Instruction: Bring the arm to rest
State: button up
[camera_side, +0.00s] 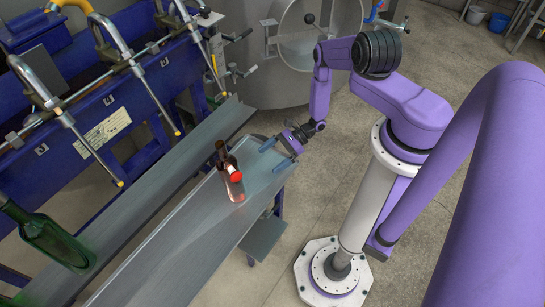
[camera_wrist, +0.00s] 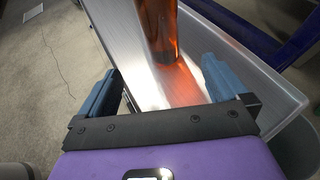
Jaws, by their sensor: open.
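My gripper (camera_side: 276,154) is open and empty at the right edge of the metal shelf (camera_side: 185,245). Its two blue fingers are apart, and they also show in the wrist view (camera_wrist: 160,70). A reddish-brown bottle (camera_side: 231,188) stands upright on the shelf, left of the fingers and apart from them. It has a dark neck and a bright red round patch on its body. In the wrist view the bottle (camera_wrist: 159,30) shows amber beyond the fingers, its upper part cut off by the frame.
A green bottle (camera_side: 55,242) is at the lower left, by a second metal channel (camera_side: 150,185). A blue filling machine (camera_side: 100,100) with bent spouts stands at the left. A steel tank (camera_side: 290,60) stands behind. Open floor (camera_side: 470,50) lies at the upper right.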

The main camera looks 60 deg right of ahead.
jog(key=shift+w+r, duration=0.1)
jog(key=w+a+r+n+g, duration=0.1)
jog(key=w+r+n+g, duration=0.1)
jog(key=r+n+g, duration=0.3)
jog(key=w+a+r+n+g, duration=0.2)
jog(key=w+r+n, duration=0.15)
jog(key=r, duration=0.35)
jog(key=s+a+r+n+g+h, duration=0.25)
jog(key=a+r+n, duration=0.2)
jog(key=r, duration=0.25)
jog(key=s+a+r+n+g+h, duration=0.1)
jog(key=a+r+n+g+h, duration=0.15)
jog(key=r+n, duration=0.4)
jog(key=s+a+r+n+t+h, duration=0.1)
jog(key=s+a+r+n+h, duration=0.15)
jog(key=s+r+n, duration=0.35)
jog(key=s+a+r+n+h, duration=0.1)
jog(key=s+a+r+h, duration=0.15)
jog(key=s+r, duration=0.35)
jog(key=s+d+r+n+t+h, duration=0.1)
jog(key=s+d+r+n+t, duration=0.4)
jog(key=s+r+n, duration=0.3)
jog(key=shift+s+r+n, duration=0.3)
jog(key=shift+s+n, duration=0.45)
jog(key=shift+s, duration=0.8)
